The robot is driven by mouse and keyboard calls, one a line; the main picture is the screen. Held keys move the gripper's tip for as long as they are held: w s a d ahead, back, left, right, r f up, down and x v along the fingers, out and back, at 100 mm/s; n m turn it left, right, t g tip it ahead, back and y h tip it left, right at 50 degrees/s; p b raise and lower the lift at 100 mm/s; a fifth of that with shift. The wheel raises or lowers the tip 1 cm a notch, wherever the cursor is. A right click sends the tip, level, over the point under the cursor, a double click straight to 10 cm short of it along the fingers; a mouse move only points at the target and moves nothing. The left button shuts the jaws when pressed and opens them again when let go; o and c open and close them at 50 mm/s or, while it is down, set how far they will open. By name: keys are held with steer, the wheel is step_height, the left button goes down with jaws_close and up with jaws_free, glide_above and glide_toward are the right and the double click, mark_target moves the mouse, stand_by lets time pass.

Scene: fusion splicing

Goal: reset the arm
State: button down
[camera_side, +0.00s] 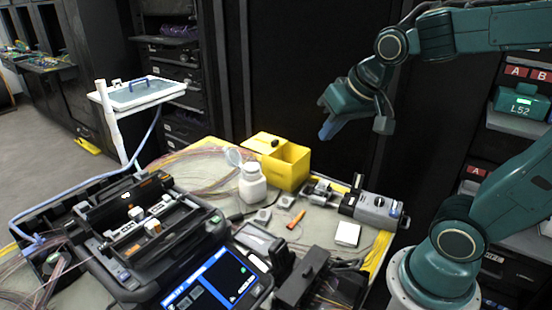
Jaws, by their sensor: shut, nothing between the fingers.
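My gripper (327,132) is at the end of my green arm, in the air above the back right of the work table. It points down and to the left, shut, with nothing in it. It is apart from everything on the table. The yellow box (288,168) stands below it and to the left, with its lid open.
The fusion splicer (150,235) with a lit screen (215,283) fills the table's front left. A white bottle (252,186) with its cap open stands beside the yellow box. A grey device (376,208) sits at the right edge. Dark racks (310,60) stand behind.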

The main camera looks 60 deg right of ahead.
steer(key=s+a+n+y, duration=0.1)
steer(key=s+a+n, duration=0.2)
steer(key=s, duration=0.6)
steer(key=shift+a+n, duration=0.4)
steer(key=shift+n, duration=0.5)
